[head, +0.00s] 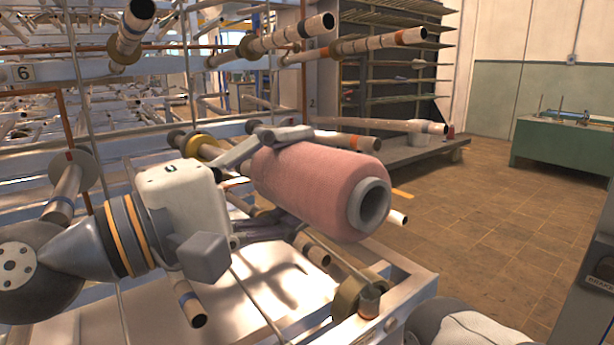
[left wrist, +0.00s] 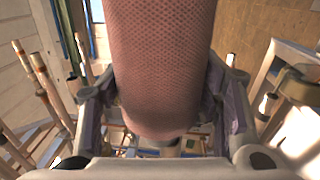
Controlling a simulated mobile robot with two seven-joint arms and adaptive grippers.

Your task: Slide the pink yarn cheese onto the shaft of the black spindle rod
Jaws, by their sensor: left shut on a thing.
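The pink yarn cheese (head: 315,185) is a large cylinder with a grey hollow tube end (head: 373,206) facing right and toward me. My left gripper (head: 283,180) is shut around its rear part, one finger above and one below. It is held in the air over the metal frame, tilted slightly down to the right. In the left wrist view the pink yarn (left wrist: 160,70) lies between both fingers (left wrist: 160,108). Several rods with dark tips stick out of the rack; I cannot tell which is the black spindle rod. My right gripper is not in view.
Banded rods (head: 355,45) project from the rack at upper middle. A metal frame (head: 412,275) with a brass-coloured disc (head: 347,297) lies below the yarn. A long rod (head: 380,122) passes behind it. A green bench (head: 560,145) stands far right; the tiled floor (head: 470,215) there is clear.

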